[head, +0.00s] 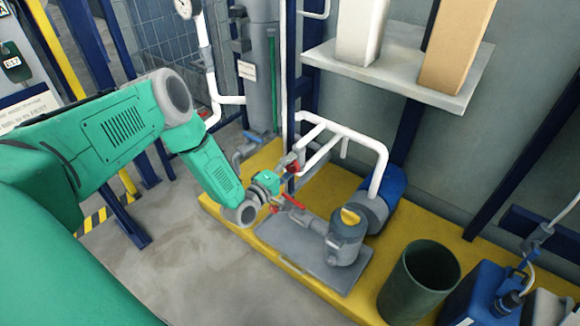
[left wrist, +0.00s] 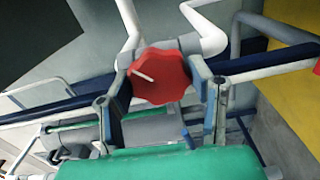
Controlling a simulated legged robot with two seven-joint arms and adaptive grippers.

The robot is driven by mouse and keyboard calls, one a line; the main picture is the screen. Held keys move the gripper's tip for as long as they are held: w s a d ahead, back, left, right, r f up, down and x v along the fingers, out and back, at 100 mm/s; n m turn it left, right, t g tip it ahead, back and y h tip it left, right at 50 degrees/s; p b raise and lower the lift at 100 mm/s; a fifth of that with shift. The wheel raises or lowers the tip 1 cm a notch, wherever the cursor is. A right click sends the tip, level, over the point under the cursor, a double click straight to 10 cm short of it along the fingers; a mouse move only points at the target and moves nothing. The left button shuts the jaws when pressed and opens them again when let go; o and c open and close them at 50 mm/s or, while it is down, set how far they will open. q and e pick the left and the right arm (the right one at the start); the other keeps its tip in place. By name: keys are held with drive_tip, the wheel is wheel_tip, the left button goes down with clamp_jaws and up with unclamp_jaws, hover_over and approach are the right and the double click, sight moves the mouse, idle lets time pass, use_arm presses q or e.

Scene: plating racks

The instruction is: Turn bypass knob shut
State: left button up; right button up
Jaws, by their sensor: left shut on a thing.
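The bypass knob is a red, lobed handwheel with a pale line on its face. It shows in the left wrist view (left wrist: 160,80), set on white pipework, and small in the head view (head: 292,167). My left gripper (head: 281,174) reaches it from the left and front. In the left wrist view its two fingers (left wrist: 163,76) stand on either side of the knob and are shut on it. In the head view the gripper hides part of the knob. My right gripper is in neither view.
White pipes (head: 345,130) rise behind the knob. A red lever (head: 293,201) sits just below the gripper. A grey pump (head: 347,236) with a yellow cap stands on the yellow platform (head: 268,246). A dark green bin (head: 420,280) stands at right. Bare floor lies in front.

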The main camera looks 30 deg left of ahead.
use_arm(q)
drive_tip(key=n, duration=0.4)
drive_tip(key=shift+s+a+f+n, duration=0.15)
drive_tip(key=shift+a+f+n, duration=0.05)
drive_tip(key=shift+a+n, duration=0.1)
drive_tip(key=shift+d+f+n, duration=0.1)
drive_tip(key=shift+f+n, duration=0.05)
drive_tip(key=shift+n, duration=2.35)
drive_tip(key=shift+s, duration=0.1)
drive_tip(key=o, duration=1.2)
drive_tip(key=shift+c, duration=0.2)
